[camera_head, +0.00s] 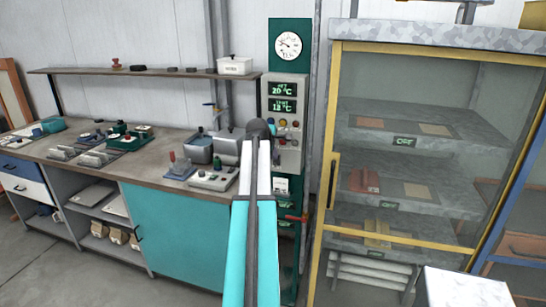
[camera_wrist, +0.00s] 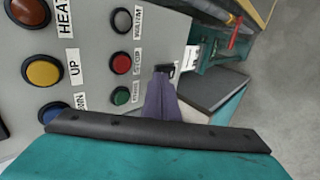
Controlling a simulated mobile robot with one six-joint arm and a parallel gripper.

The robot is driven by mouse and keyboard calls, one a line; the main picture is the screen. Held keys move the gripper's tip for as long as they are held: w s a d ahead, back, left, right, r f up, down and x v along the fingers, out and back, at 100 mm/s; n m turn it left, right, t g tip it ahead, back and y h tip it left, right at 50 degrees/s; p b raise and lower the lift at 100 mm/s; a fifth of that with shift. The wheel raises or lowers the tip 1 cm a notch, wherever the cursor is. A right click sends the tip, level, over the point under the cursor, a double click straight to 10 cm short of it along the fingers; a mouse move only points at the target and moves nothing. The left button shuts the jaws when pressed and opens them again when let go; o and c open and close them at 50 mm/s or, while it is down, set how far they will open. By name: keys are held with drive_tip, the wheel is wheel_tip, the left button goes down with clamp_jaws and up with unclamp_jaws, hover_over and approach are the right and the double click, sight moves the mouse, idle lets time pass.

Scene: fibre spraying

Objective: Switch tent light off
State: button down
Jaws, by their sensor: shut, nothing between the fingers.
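A grey control panel (camera_head: 284,148) with two green displays and several buttons stands at centre in the head view. In the wrist view the panel (camera_wrist: 95,70) shows large red, yellow and blue buttons beside smaller grey, red (camera_wrist: 121,63) and green ones. A label reads STOP. My gripper (camera_head: 259,128) reaches up to the panel's left side in the head view. In the wrist view my gripper (camera_wrist: 162,84) is shut and empty, its tip by a small black part (camera_wrist: 173,71) at the panel's edge. I cannot tell whether it touches. I cannot identify the light or its switch.
A yellow-framed glass cabinet (camera_head: 333,136) stands to the right, its shelf displays reading OFF. A workbench (camera_head: 153,170) with several devices lies to the left, under a wall shelf (camera_head: 150,72). A red-handled valve (camera_head: 296,218) is below the panel. Open floor shows at lower left.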

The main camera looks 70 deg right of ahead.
drive_tip(key=shift+a, duration=0.2)
drive_tip(key=b+v, duration=0.1)
drive_tip(key=v, duration=1.1)
drive_tip(key=shift+a+r, duration=0.25)
drive_tip(key=shift+r, duration=0.1)
idle(0.6)
